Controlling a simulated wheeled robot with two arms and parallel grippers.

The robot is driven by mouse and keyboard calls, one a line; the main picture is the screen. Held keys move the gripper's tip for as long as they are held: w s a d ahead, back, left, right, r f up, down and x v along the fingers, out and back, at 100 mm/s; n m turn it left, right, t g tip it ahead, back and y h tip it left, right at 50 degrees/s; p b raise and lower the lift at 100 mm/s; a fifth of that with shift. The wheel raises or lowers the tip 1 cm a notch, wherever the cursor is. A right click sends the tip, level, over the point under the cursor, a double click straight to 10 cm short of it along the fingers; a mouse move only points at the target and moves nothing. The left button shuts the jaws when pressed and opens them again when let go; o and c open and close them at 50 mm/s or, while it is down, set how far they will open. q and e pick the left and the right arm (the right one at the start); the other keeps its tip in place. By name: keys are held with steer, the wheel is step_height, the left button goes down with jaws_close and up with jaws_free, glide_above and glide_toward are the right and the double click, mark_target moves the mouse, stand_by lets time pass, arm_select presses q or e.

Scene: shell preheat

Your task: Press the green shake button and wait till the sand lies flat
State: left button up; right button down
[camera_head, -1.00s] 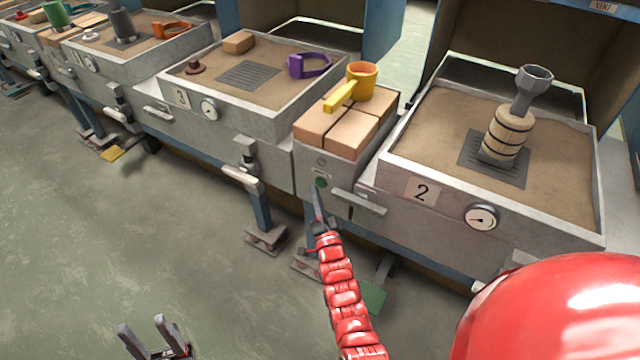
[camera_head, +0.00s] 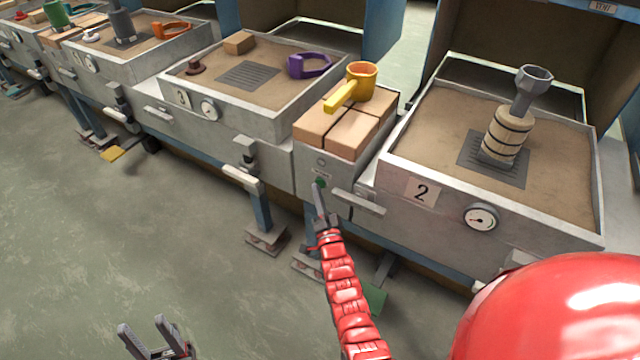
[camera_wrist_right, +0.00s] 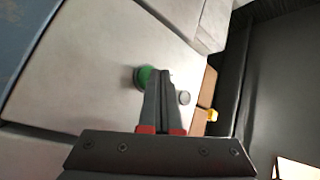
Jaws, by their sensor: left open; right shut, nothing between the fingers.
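The green shake button (camera_head: 320,182) is on the grey front panel between box 3 and box 2. It also shows in the right wrist view (camera_wrist_right: 145,77), partly covered by my fingertips. My right gripper (camera_head: 316,190) is shut and empty, its tips at the button; I cannot tell if they touch or press it. It also shows close up in the right wrist view (camera_wrist_right: 163,76). Sand (camera_head: 440,125) in box 2 looks mostly even around a grate with a banded wooden flask. Sand (camera_head: 220,85) in box 3 looks flat. My left gripper (camera_head: 152,335) is open and empty, low at the left.
An orange mug (camera_head: 361,78) with a yellow handle stands on tan bricks (camera_head: 325,125) above the button panel. A bar handle (camera_head: 360,201) juts out right of the button. A gauge (camera_head: 481,217) is on box 2. The floor at the left is clear.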

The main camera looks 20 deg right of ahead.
steer(key=shift+w+d, duration=0.25)
steer(key=shift+d, duration=0.1)
stand_by(0.7)
steer(key=shift+s+a, duration=0.1)
steer(key=shift+a, duration=0.05)
steer(key=shift+s+a, duration=0.45)
steer(key=shift+a, duration=0.1)
steer(key=shift+s+a+p, duration=0.3)
steer(key=shift+s+a, duration=0.5)
steer(key=shift+a, duration=0.2)
steer(key=shift+s+a+p, duration=0.3)
steer(key=shift+s+a, duration=0.45)
steer(key=shift+a, duration=0.2)
